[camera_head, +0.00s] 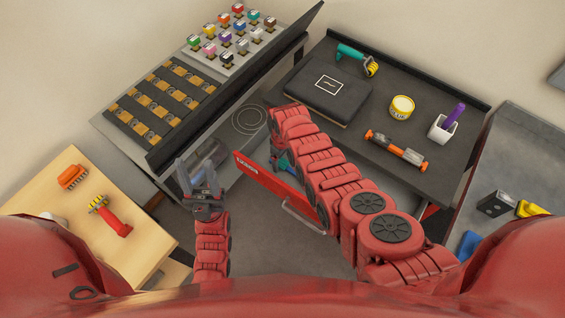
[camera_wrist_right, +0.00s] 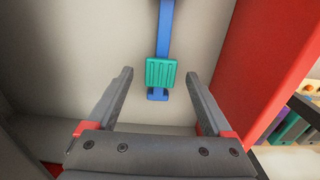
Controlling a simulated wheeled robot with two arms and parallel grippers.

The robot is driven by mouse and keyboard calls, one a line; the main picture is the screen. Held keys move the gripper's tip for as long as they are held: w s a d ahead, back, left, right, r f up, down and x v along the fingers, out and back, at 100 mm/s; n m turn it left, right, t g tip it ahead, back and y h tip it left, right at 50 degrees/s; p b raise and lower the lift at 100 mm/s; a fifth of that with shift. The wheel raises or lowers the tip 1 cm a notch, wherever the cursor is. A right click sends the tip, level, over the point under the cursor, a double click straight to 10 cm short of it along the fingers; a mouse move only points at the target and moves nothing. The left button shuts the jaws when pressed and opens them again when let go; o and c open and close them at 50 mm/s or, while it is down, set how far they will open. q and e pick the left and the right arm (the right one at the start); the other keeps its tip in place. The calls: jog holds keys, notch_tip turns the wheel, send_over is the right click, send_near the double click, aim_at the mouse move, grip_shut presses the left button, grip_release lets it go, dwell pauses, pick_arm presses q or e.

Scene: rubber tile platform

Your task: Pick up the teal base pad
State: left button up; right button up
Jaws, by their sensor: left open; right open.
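The teal base pad (camera_wrist_right: 160,72) is a ribbed square in the right wrist view, lying over a blue bar-shaped piece (camera_wrist_right: 164,30) inside a light-walled open drawer. In the head view only a small bit of teal (camera_head: 285,164) shows beside my right arm; the rest is hidden. My right gripper (camera_wrist_right: 160,76) is open and empty, pointing down into the drawer, its two fingers on either side of the pad in the picture and seemingly short of it. My left gripper (camera_head: 195,178) is open and empty, left of the drawer.
The drawer's red front (camera_head: 270,186) stands close to my right gripper. Above is a dark worktop (camera_head: 395,165) with a black case (camera_head: 328,86), a yellow tin (camera_head: 401,107) and an orange-ended tool (camera_head: 396,149). A wooden table (camera_head: 85,205) stands at the left.

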jog(key=shift+f, duration=0.1)
jog(key=shift+c, duration=0.2)
jog(key=c, duration=1.2)
